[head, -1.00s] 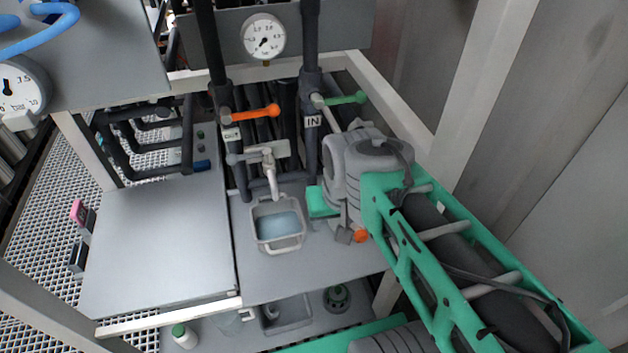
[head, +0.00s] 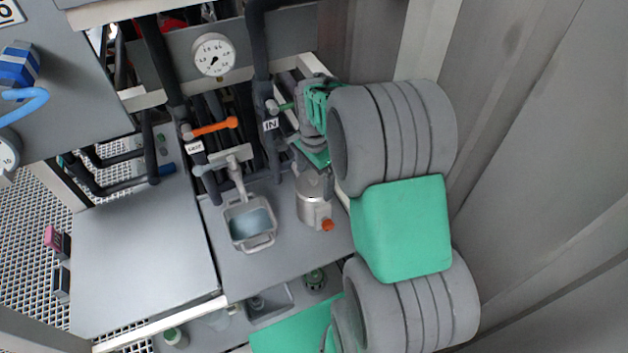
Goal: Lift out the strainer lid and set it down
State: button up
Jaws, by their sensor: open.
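A grey metal strainer pot (head: 314,208) with an orange plug (head: 327,225) low on its side stands upright on the right of the grey shelf. My gripper (head: 309,168) is just above the top of the pot, with its green and dark parts covering that top. The gripper is open. I cannot make out the strainer lid, as the gripper hides the top of the pot. Whether the fingers touch the lid or are apart from it cannot be told.
A grey tub (head: 249,224) of bluish water sits left of the pot under a tap (head: 236,176). Two dark pipes with an orange handle (head: 214,127) stand behind. The shelf left of the tub is a clear flat plate (head: 145,250). A corrugated wall (head: 540,200) bounds the right.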

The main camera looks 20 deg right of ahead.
jog(key=shift+f, duration=0.1)
jog(key=shift+c, duration=0.4)
jog(key=c, duration=0.9)
